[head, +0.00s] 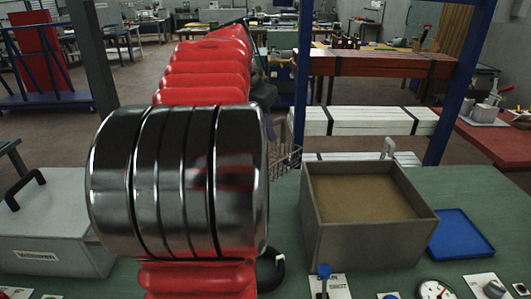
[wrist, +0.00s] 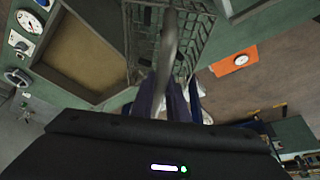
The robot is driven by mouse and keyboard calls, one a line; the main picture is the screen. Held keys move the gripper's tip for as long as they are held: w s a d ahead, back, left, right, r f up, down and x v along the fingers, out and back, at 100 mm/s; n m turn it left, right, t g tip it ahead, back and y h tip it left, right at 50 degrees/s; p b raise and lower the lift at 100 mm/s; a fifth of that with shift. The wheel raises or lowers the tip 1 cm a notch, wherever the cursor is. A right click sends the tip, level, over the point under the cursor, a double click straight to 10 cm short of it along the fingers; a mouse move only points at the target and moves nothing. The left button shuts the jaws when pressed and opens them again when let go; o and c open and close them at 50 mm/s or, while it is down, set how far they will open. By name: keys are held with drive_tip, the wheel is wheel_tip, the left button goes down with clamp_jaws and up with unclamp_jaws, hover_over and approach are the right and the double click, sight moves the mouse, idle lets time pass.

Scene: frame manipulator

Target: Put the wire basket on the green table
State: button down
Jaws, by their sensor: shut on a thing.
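The wire basket (head: 287,158) shows in part in the head view, behind my arm and left of the grey box; my arm hides the rest. In the wrist view the dark mesh of the basket (wrist: 147,38) lies beyond my gripper (wrist: 168,97). My gripper is shut on the basket's grey curved handle, which runs up between the fingers. The green table (head: 275,215) spans the foreground of the head view. The basket is near the table's far side. I cannot tell whether its bottom touches the table.
An open grey box (head: 336,226) with a brown inside stands right of the basket, with a blue tray (head: 462,236) beside it. A grey case (head: 45,235) is at left. Gauges and switches (head: 435,290) line the near edge. A blue frame post (head: 302,70) rises behind.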

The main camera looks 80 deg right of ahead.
wheel_tip(320, 180, up, 5)
idle(0.3)
drive_tip(key=shift+s, duration=0.15)
idle(0.5)
